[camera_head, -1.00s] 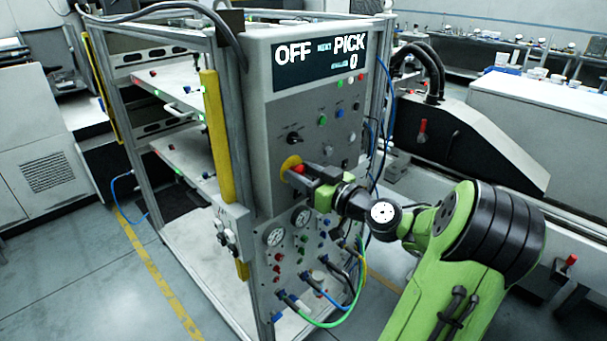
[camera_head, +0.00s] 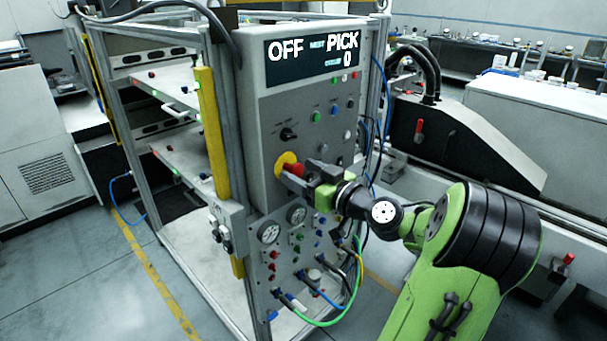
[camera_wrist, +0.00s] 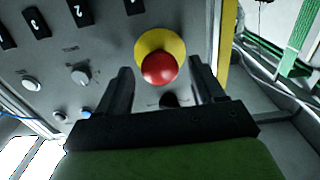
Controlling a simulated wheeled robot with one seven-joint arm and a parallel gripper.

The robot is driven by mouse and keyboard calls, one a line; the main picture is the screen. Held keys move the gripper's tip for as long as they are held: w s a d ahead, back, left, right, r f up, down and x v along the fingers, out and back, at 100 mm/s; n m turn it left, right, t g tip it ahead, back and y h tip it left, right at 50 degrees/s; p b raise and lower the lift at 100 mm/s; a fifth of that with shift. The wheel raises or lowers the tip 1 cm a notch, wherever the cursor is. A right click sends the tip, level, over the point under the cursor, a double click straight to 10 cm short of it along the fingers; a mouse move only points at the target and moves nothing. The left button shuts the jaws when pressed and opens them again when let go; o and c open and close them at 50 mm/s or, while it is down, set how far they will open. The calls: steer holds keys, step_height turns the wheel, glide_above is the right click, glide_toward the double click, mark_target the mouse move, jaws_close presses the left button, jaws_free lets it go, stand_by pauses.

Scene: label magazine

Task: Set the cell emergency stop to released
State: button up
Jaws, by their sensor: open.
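The cell emergency stop is a red mushroom button (camera_wrist: 159,69) on a round yellow plate (camera_wrist: 150,41), on the grey panel (camera_head: 262,135). In the head view the red button (camera_head: 297,170) shows partly behind my gripper. My gripper (camera_wrist: 160,80) is open, with one finger on each side of the button in the wrist view. The button sits between the fingertips, and gaps show on both sides. Whether a finger touches it I cannot tell. The display (camera_head: 312,60) above reads OFF, NEXT PICK and 0.
A black rotary switch (camera_head: 288,134) and small coloured buttons sit on the panel near the stop. Gauges (camera_head: 269,234) and hoses (camera_head: 330,310) are below. A yellow post (camera_head: 215,130) stands left of the panel. Open floor lies at the lower left.

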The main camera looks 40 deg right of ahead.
steer(key=s, duration=1.5)
steer(key=shift+s+d, duration=0.2)
steer(key=shift+s, duration=0.15)
steer(key=w+a+f+n+g+y, duration=0.1)
steer(key=w+a+f+g, duration=0.2)
steer(key=a, duration=0.3)
steer(key=w+a+f+n+g+y+p, duration=0.1)
steer(key=w+a+f+g, duration=0.1)
steer(key=a+f+g, duration=0.3)
steer(key=w+a+f+g+y, duration=0.1)
steer(key=w+a+f+g, duration=0.15)
steer(key=a, duration=0.45)
steer(key=s+a+r+m+g+h, duration=0.2)
steer(key=s+a+r, duration=0.3)
steer(key=s+a, duration=0.3)
steer(key=s+h+p, duration=0.1)
steer(key=s, duration=0.2)
steer(key=shift+s+a+h, duration=0.3)
steer(key=shift+s+a, duration=0.1)
